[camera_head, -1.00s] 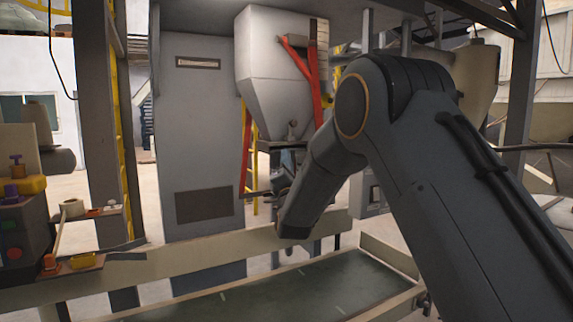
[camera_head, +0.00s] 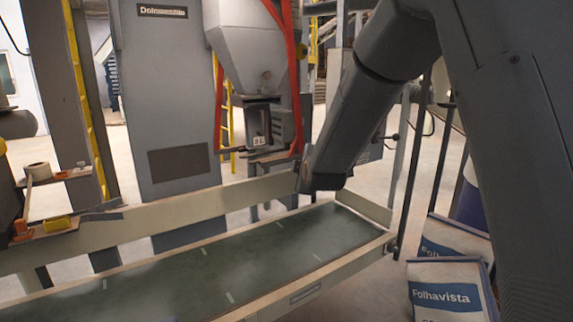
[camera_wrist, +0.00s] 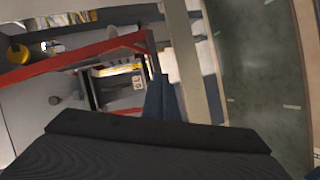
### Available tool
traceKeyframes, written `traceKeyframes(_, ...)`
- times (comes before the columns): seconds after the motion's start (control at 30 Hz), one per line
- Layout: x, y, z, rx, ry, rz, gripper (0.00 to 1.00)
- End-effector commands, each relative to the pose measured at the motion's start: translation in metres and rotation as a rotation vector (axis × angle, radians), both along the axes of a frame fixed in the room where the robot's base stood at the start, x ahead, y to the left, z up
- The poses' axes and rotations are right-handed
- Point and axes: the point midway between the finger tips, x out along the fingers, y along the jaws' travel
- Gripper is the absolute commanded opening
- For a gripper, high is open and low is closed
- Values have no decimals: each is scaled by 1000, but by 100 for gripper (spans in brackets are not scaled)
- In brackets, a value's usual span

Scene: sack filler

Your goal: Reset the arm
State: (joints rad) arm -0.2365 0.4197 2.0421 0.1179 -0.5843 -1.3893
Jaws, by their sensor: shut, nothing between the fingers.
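My gripper (camera_wrist: 161,98) shows in the wrist view as two dark blue fingers side by side above its black body. The fingers are together with nothing between them. In the head view my arm comes in from the upper right and bends down to the left. Its lower end hangs over the far rail of the conveyor (camera_head: 205,258), near its right end. The fingers are hidden in the head view.
The grey hopper (camera_head: 245,60) with red struts and its spout (camera_head: 262,125) stand behind my arm. A tall grey cabinet (camera_head: 165,90) is left of it. Filled sacks (camera_head: 445,290) stand at the lower right. A tape roll (camera_head: 38,171) lies on a left ledge.

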Motion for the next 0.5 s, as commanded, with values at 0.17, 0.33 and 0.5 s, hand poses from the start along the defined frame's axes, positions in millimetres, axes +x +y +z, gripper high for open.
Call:
traceKeyframes(0.17,-87,-58,-65,282,392,-209,0)
traceKeyframes(0.33,-187,-101,-113,496,702,-493,0)
traceKeyframes(0.5,-291,-134,-142,655,938,-825,0)
